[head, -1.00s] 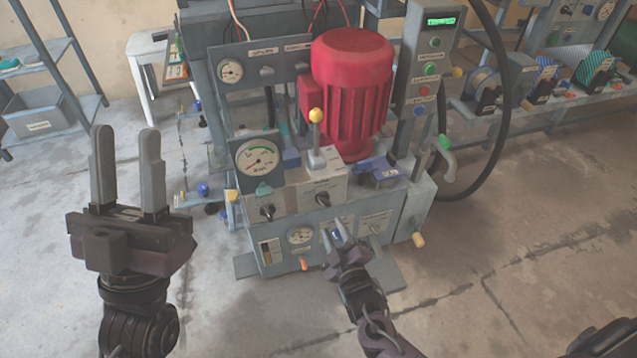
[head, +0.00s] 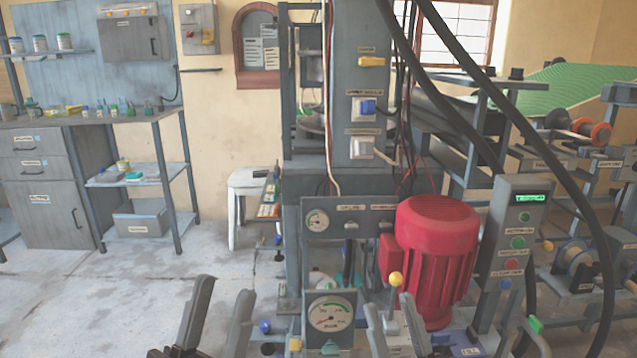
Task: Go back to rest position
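The plate press stands in the middle of the head view, with a red motor (head: 437,255), a grey control post (head: 517,235) with a lit green display, and a front gauge (head: 330,316). A lever with a yellow knob (head: 396,279) rises in front of the motor. My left gripper (head: 225,288) is at the bottom edge, left of the gauge, fingers apart and empty. My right gripper (head: 390,302) is at the bottom edge in front of the lever and motor, fingers apart, with nothing seen between them. Both gripper bases are mostly cut off by the frame.
Black hoses (head: 470,75) hang on the right side of the press. A white stool (head: 245,190) stands behind it at left. A workbench (head: 90,120) and shelf stand at far left. Another machine with a green belt (head: 570,85) is at right. Open floor (head: 150,275) lies at left.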

